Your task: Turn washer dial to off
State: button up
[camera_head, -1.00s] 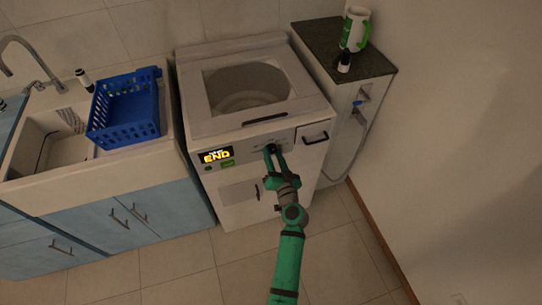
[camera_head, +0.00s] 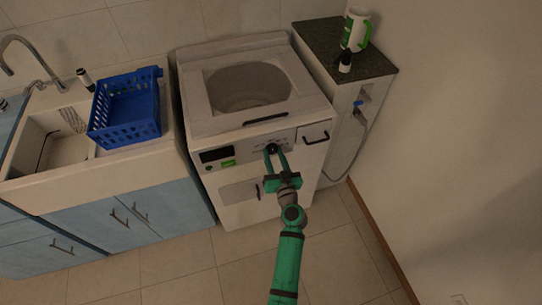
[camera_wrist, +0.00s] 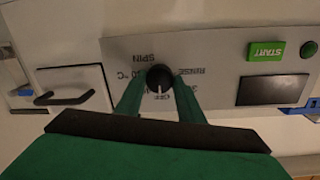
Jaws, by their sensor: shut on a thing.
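The washer (camera_head: 228,185) stands in the middle of the head view. Its black dial (camera_wrist: 159,79) sits on the grey control panel, with labels such as SPIN, RINSE and OFF around it. In the wrist view, which shows the panel upside down, the dial's white mark points down toward the OFF label. My gripper (camera_head: 275,154) is at the front panel, shut on the dial, with one green finger on each side of it. The washer's display (camera_wrist: 272,91) is dark. The fingers hide part of the label ring.
A green START button (camera_wrist: 265,51) is beside the dial on the panel. A drawer handle (camera_head: 316,136) is at the panel's right end.

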jog(key=shift+w+a+r, duration=0.15)
jog(key=o, duration=1)
jog(key=shift+a, duration=0.1)
jog(key=shift+o, duration=0.3)
jog(key=shift+a, duration=0.1)
jog(key=shift+d, duration=0.2)
jog(key=shift+s+d, duration=0.25)
jog(key=shift+s, duration=0.15)
jog(key=v, duration=1)
jog(key=shift+a, duration=0.15)
jog(key=shift+s, duration=0.1)
